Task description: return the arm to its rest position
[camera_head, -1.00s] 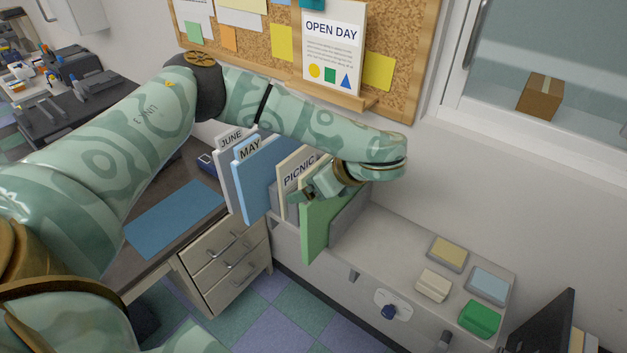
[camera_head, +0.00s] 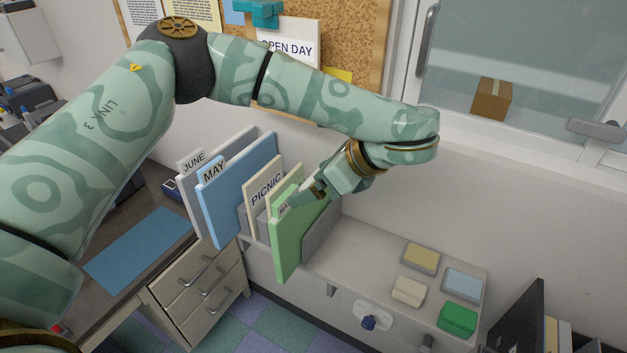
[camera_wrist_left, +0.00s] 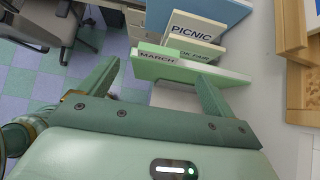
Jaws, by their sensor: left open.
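My left arm spans the head view from the left, and its gripper (camera_head: 305,196) is at the upper edge of the green MARCH file (camera_head: 287,243). In the left wrist view the two fingers (camera_wrist_left: 158,88) are spread wide, with nothing held between them. The MARCH file (camera_wrist_left: 195,70) stands just beyond the fingertips there; I cannot tell whether a finger touches it. The gripper hides part of the file's top in the head view. My right gripper is not in view.
Beside the green file stand the PICNIC file (camera_head: 265,187), the blue MAY file (camera_head: 235,195) and the JUNE file (camera_head: 193,170). A grey divider (camera_head: 322,228) is at their right. Small coloured blocks lie on the ledge (camera_head: 355,250). The corkboard (camera_head: 345,50) is behind my arm.

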